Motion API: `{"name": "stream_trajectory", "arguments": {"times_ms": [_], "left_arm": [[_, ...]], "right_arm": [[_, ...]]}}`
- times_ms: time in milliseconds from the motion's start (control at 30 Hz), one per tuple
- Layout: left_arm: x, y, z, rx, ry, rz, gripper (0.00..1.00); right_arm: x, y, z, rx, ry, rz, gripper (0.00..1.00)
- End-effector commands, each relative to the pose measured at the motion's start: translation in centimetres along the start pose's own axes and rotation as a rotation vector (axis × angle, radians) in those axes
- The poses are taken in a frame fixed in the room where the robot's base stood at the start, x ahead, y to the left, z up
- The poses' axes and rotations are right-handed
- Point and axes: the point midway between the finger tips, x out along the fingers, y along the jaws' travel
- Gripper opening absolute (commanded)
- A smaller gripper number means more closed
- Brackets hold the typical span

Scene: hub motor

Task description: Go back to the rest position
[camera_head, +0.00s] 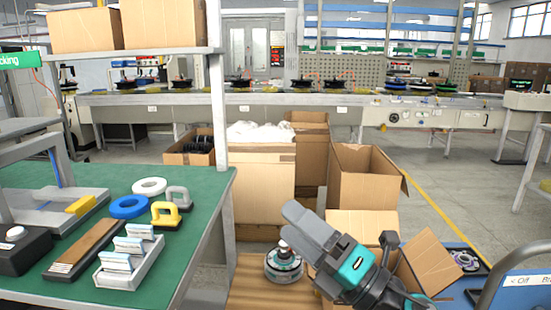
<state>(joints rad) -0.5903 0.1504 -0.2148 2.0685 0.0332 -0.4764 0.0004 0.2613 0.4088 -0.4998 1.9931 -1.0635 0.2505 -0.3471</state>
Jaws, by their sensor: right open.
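A round silver hub motor (284,264) with a dark upright shaft sits on a brown board (255,288) at the bottom middle of the head view. My right gripper (350,266), grey and black with a teal band, is just right of the motor, in front of an open cardboard box (425,262). It looks apart from the motor, and nothing shows held in it. It is open, though its fingertips are hard to make out. My left gripper is not in view.
A green-topped bench (190,210) at left bears rings, yellow and grey handles, and a white rack (130,262). Large cartons (262,180) stand behind the board. A blue surface (510,290) with a disc part lies at right. Open floor shows beyond.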

Motion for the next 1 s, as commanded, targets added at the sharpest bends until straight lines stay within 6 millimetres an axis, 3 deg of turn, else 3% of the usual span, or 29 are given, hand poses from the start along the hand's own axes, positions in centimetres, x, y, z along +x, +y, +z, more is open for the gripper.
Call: {"name": "stream_trajectory", "arguments": {"times_ms": [100,200,367,500,600,800,1000], "left_arm": [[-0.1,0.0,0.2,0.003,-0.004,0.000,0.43],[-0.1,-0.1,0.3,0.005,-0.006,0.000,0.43],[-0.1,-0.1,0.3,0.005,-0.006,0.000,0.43],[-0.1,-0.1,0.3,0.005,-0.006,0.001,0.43],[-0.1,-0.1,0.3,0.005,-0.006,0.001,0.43],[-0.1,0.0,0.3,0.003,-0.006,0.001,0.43],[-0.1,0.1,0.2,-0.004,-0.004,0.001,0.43]], "right_arm": [[-2.8,-1.2,3.2,0.277,-0.302,-0.056,0.86],[-6.4,-3.5,5.2,0.508,-0.551,-0.131,0.86],[-13.9,-8.1,5.1,0.864,-0.925,-0.298,0.86],[-20.9,-11.3,1.9,1.145,-1.221,-0.483,0.86],[-25.2,-12.4,-1.4,1.304,-1.390,-0.618,0.86],[-30.6,-12.4,-7.0,1.504,-1.607,-0.833,0.86],[-34.3,-10.9,-11.7,1.634,-1.758,-1.024,0.86]]}}
